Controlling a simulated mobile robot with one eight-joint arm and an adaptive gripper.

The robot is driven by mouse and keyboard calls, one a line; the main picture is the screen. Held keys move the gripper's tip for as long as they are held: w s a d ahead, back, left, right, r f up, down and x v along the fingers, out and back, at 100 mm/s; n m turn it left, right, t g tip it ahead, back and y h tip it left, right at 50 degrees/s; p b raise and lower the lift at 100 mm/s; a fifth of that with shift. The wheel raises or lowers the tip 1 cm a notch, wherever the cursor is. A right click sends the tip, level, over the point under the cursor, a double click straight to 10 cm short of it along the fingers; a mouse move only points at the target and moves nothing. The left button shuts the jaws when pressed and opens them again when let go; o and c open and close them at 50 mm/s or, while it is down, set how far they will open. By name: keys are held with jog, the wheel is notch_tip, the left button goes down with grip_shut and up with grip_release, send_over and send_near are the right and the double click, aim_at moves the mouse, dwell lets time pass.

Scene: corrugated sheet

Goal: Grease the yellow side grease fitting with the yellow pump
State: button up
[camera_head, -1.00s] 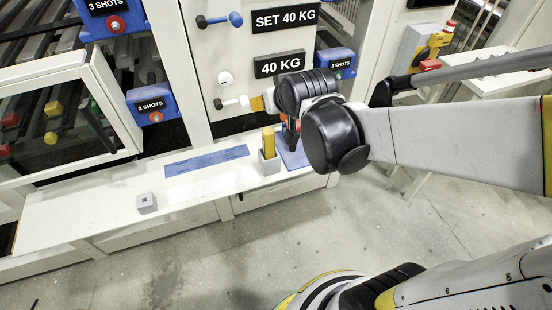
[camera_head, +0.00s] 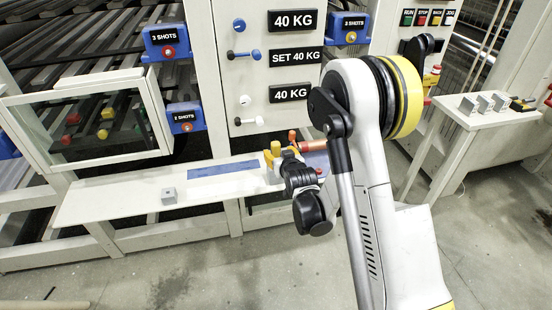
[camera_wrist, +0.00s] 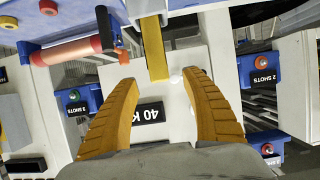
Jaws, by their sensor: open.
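The yellow pump (camera_wrist: 154,50) shows in the wrist view as a flat yellow bar beside a pale block, ahead of the gap between my fingers. In the head view the yellow pump (camera_head: 276,148) stands at the right part of the white shelf, partly hidden by my wrist. My gripper (camera_wrist: 160,92) is open, with orange ribbed fingers apart and nothing held. It also shows low over the shelf by the pump in the head view (camera_head: 269,160). Two yellow fittings (camera_head: 107,113) sit behind the window at left; I cannot tell which is the side one.
A framed glass window (camera_head: 92,118) stands out at the left. A copper cylinder with red ends (camera_wrist: 75,51) lies near the pump. A small grey block (camera_head: 168,196) and a blue strip (camera_head: 223,169) are on the white shelf (camera_head: 112,200). Blue "shots" boxes (camera_head: 185,118) line the posts.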

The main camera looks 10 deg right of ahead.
aim_at(277, 149)
jog(key=b+x, duration=0.2)
jog(key=x, duration=0.4)
jog(key=shift+w+d+f+b, duration=0.15)
jog(key=shift+f+b, duration=0.1)
jog(key=shift+b, duration=0.1)
jog(key=shift+r, duration=0.1)
grip_shut()
